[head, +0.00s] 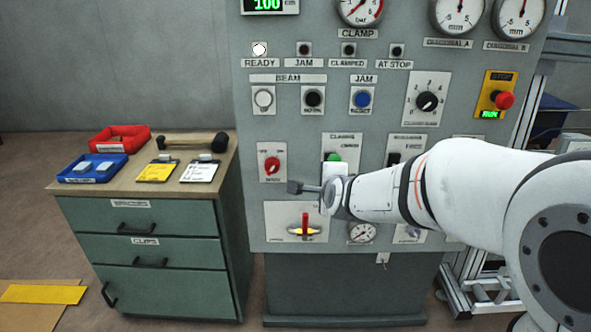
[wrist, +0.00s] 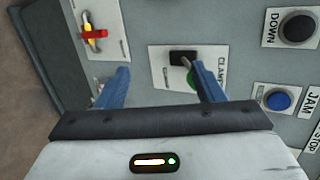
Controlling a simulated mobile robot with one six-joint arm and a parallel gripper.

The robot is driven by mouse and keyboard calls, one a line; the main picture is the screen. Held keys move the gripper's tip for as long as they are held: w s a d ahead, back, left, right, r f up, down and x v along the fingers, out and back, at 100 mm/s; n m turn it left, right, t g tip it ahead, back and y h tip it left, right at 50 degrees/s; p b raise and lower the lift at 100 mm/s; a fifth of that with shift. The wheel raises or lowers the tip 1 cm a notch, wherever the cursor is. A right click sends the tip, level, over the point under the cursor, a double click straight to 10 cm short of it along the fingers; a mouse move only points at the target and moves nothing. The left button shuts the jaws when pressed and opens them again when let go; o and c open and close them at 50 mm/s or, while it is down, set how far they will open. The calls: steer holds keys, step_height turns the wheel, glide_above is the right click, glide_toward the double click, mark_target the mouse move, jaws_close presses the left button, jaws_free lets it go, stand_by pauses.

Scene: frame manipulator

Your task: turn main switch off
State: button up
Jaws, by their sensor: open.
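The main switch (head: 271,166) is a red rotary knob on a white plate, low on the left of the grey control panel. Its handle looks roughly upright, but its exact setting is too small to read. My gripper (head: 295,187) is in front of the panel, just right of and below the knob in the head view, apart from it in the picture. In the wrist view my gripper (wrist: 165,76) shows two blue fingers spread wide with nothing between them. I do not see the main switch in the wrist view.
A clamp switch with a green light (head: 333,157) is right of the main switch. A red-handled valve (head: 305,226) is below my gripper. A red emergency stop (head: 503,100) is at upper right. A green drawer cabinet (head: 150,240) with trays and a mallet stands left.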

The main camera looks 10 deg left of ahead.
steer(key=w+a+f+m+t+b, duration=0.2)
steer(key=w+a+f+m+t, duration=0.15)
steer(key=a+m, duration=0.4)
steer(key=m+t+b, duration=0.2)
steer(key=m, duration=0.3)
glide_toward(271, 171)
steer(key=w, duration=0.2)
steer(key=shift+h, duration=0.3)
steer(key=x, duration=0.2)
steer(key=p+x, duration=0.1)
steer(key=x, duration=0.4)
steer(key=shift+w+a, duration=0.25)
steer(key=shift+a, duration=0.2)
steer(key=shift+c, duration=0.2)
